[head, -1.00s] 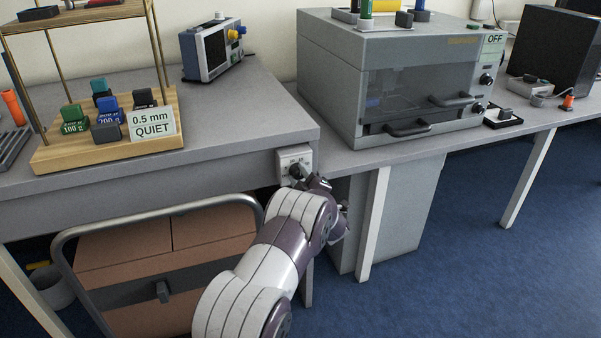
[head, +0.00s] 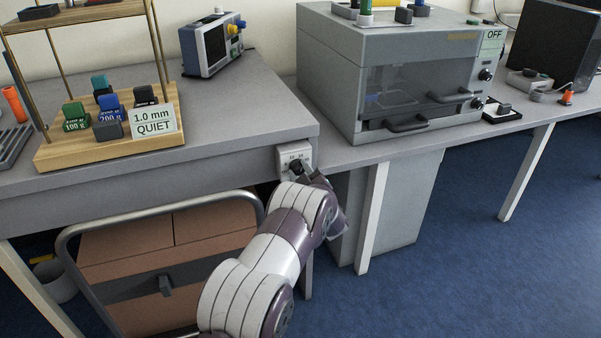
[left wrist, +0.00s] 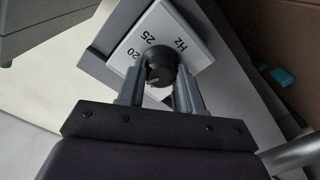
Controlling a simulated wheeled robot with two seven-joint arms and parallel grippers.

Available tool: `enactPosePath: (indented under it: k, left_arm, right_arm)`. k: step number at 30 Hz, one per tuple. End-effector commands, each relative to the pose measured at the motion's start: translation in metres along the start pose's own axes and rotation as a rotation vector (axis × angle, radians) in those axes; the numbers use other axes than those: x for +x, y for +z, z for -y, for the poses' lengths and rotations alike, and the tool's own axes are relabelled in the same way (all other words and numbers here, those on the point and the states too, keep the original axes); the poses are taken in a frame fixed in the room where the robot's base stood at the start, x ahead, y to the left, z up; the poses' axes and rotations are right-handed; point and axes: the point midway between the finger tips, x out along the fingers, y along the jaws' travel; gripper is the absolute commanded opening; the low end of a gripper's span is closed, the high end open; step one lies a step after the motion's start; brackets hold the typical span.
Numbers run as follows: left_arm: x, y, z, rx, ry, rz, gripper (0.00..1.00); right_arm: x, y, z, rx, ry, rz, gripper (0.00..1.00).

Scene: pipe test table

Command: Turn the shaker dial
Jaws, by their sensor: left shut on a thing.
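The shaker dial is a black knob (left wrist: 160,66) on a white plate (left wrist: 186,38) marked 20, 25 and Hz in the left wrist view. In the head view the plate (head: 283,158) is on the front edge of the left table, with the knob (head: 296,166) partly behind my gripper. My left gripper (left wrist: 160,85) is shut on the knob, one finger on each side. A card (head: 154,121) on the wooden shaker stand (head: 165,148) reads "1.0 mm QUIET". My right gripper is not in view.
The stand holds several coloured weights, among them a green 100 g one (head: 76,118). A grey cabinet machine (head: 328,75) marked OFF stands on the right table. A cart with a metal rail (head: 160,213) and brown boxes (head: 125,245) is below the left table.

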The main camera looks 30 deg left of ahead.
Motion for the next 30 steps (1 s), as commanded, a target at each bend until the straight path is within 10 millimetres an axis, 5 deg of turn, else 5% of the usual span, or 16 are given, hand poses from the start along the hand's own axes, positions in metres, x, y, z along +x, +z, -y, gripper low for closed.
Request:
enactPosePath:
  k: [5,6,8,19,30]
  left_arm:
    - [-0.001,0.002,0.001,0.002,-0.001,0.005,0.05]
    - [-0.001,0.002,0.001,0.002,-0.001,0.004,0.48]
    - [-0.001,0.002,0.001,0.001,-0.001,0.004,0.61]
    - [-0.012,0.0,-0.001,-0.001,0.0,0.002,0.61]
    - [-0.105,0.0,-0.001,0.001,0.001,0.004,0.61]
  right_arm:
    - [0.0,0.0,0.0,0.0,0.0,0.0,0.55]
    - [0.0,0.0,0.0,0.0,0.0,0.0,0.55]
    - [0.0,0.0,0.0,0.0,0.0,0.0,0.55]
    - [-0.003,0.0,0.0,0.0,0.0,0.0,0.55]
    - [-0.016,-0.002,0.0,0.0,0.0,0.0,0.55]
